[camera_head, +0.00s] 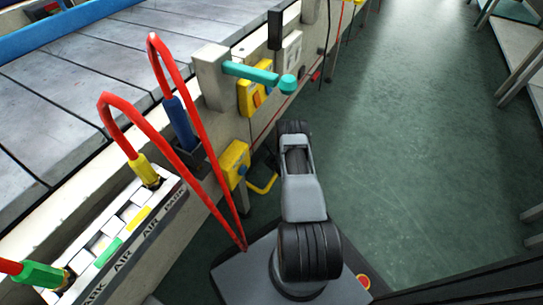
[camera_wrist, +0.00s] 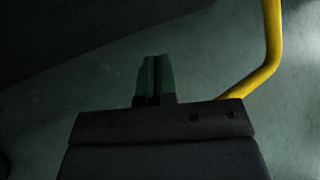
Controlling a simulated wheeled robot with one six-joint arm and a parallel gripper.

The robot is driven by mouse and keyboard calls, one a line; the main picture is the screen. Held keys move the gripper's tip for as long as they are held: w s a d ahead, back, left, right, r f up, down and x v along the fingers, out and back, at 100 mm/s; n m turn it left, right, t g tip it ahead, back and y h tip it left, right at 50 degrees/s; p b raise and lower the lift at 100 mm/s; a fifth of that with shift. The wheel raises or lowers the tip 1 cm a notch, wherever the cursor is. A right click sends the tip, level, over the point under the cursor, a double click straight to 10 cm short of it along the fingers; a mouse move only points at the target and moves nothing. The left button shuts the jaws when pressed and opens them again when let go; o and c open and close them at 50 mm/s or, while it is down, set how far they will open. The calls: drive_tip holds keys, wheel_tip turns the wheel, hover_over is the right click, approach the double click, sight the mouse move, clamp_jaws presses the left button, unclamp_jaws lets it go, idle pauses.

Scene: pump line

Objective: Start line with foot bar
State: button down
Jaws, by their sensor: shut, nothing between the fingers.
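The yellow foot bar (camera_head: 264,185) sits low beside the machine's side, left of my arm in the head view. In the wrist view the bar (camera_wrist: 273,45) is a bent yellow tube at the upper right, running down behind my gripper's body. My gripper (camera_wrist: 153,62) is shut and empty, its fingers together over the green floor. The fingertips are left of the bar, with a clear gap in the picture. I cannot tell the depth between them. In the head view my arm hides the gripper's fingers.
Red hoses (camera_head: 125,122) loop from a white panel marked AIR (camera_head: 125,240). The green floor (camera_head: 410,150) is open to the right.

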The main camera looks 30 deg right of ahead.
drive_tip(key=shift+s+d+r+p, duration=0.1)
drive_tip(key=shift+s+r+p, duration=0.05)
drive_tip(key=shift+r+p, duration=0.5)
drive_tip(key=shift+s+d+r+p, duration=0.1)
drive_tip(key=shift+s+r+p, duration=0.1)
drive_tip(key=shift+r+p, duration=0.45)
drive_tip(key=shift+s+d+r+p, duration=0.15)
drive_tip(key=shift+r+p, duration=0.25)
drive_tip(key=shift+r, duration=0.5)
drive_tip(key=shift+a+r, duration=0.1)
drive_tip(key=shift+r, duration=0.05)
drive_tip(key=shift+s+d+r+p, duration=0.1)
drive_tip(key=shift+s+r+p, duration=0.1)
drive_tip(key=shift+r+p, duration=0.5)
drive_tip(key=shift+s+d+r+p, duration=0.1)
drive_tip(key=shift+s+r+p, duration=0.05)
drive_tip(key=shift+r+p, duration=0.55)
drive_tip(key=shift+s+d+r+p, duration=0.1)
drive_tip(key=shift+s+r+p, duration=0.1)
drive_tip(key=shift+r+p, duration=0.45)
drive_tip(key=shift+r, duration=0.2)
